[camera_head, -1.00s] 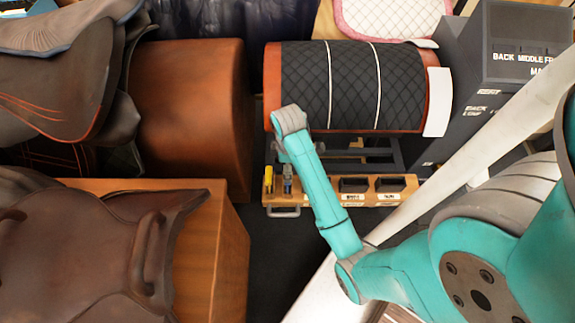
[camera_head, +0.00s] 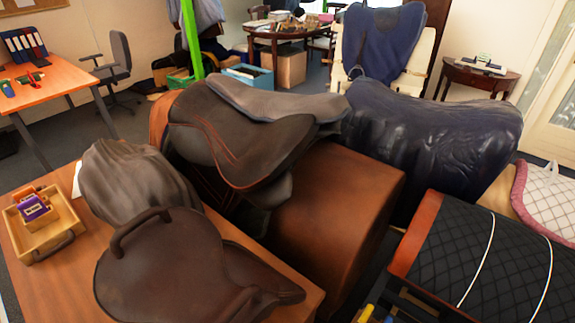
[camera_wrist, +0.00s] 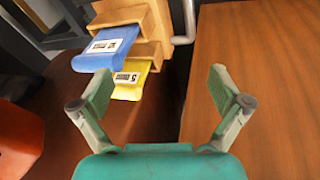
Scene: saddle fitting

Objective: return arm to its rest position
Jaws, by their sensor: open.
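My gripper (camera_wrist: 160,92) shows in the wrist view with its two fingers spread wide. Nothing is between the fingertips. A wooden holder (camera_wrist: 128,15) is beyond the fingers at the upper left, with a blue labelled piece (camera_wrist: 105,48) and a yellow labelled piece (camera_wrist: 135,80) on it. Both pieces are clear of the fingers. My arm and gripper are out of the head view.
In the head view, a dark saddle (camera_head: 250,135) rests on a brown block. A brown saddle (camera_head: 175,260) lies on a wooden top beside a wooden tray (camera_head: 38,250). A quilted black pad (camera_head: 480,245) is at right. A wooden surface (camera_wrist: 255,80) fills the wrist view's right.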

